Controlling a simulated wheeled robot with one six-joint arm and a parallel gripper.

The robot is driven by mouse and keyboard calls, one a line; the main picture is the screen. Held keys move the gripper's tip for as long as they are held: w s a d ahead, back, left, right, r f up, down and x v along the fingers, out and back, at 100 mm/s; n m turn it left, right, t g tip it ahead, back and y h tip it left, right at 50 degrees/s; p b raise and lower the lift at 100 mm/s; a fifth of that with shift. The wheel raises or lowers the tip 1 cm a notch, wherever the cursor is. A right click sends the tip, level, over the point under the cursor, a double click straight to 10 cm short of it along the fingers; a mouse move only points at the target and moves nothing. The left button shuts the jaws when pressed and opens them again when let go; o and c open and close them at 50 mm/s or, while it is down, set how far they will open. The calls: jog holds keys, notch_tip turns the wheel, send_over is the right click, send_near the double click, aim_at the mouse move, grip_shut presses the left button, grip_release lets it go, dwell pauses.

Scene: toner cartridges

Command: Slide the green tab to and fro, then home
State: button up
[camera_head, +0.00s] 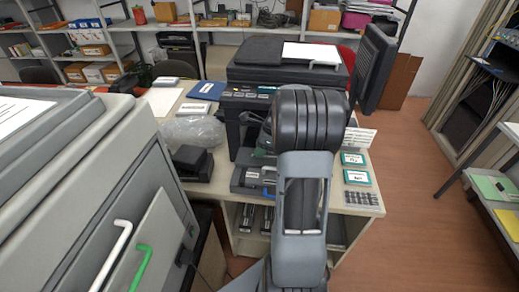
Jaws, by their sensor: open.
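A black printer (285,62) stands on the light table, and my arm covers much of its front. Low in front of it, just left of my arm, lies a dark grey unit (242,180) with a blue part (266,188) at its right end. A small patch of green (262,153) shows just above, at the arm's edge; I cannot tell if it is the green tab. My arm rises from the bottom centre towards the printer. My gripper is hidden behind the arm's links, so I cannot see what it touches.
A large grey machine with white (118,255) and green (142,266) handles fills the near left. Black boxes (192,163) and clear plastic wrap (190,131) lie left of the printer. Green-edged cards (357,177) and a keypad (361,198) lie right. Open floor (415,190) is further right.

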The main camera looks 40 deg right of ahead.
jog(key=shift+w+a+f, duration=0.1)
jog(key=shift+f, duration=0.35)
jog(key=shift+c, duration=0.2)
grip_shut()
